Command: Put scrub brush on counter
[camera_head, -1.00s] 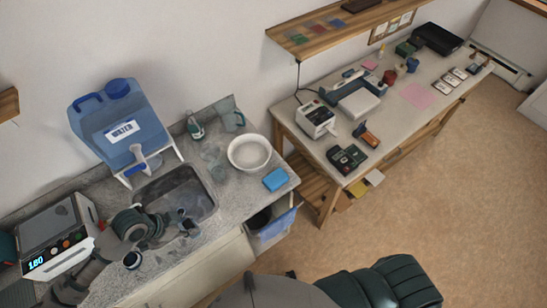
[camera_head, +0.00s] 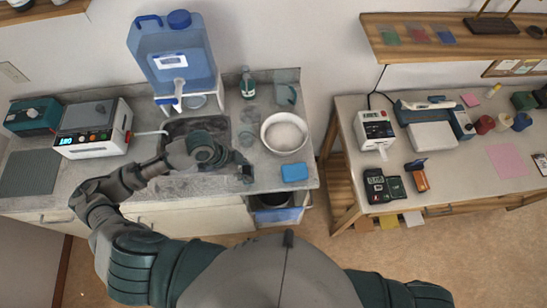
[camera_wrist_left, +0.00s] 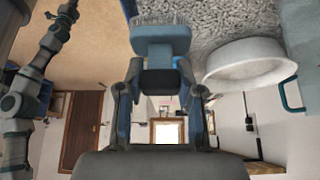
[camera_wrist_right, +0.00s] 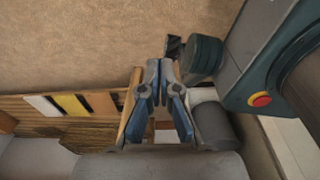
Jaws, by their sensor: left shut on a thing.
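The scrub brush (camera_wrist_left: 160,42) is blue with pale bristles in the left wrist view. My left gripper (camera_wrist_left: 160,80) is shut on it, and the bristles point away from the palm. In the head view my left gripper (camera_head: 243,168) is over the grey speckled counter (camera_head: 262,180), at the right side of the sink (camera_head: 180,126). The brush is hard to make out there, and I cannot tell whether it touches the counter. My right gripper (camera_wrist_right: 160,70) is empty, with its fingertips together, away from the counter.
A white bowl (camera_head: 285,133) and a blue sponge (camera_head: 294,172) are right of my left gripper. A blue water jug (camera_head: 173,58) stands behind the sink. A bottle (camera_head: 247,84) and a clear pitcher (camera_head: 285,92) stand at the back. A bin (camera_head: 276,215) is below the counter's right end.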

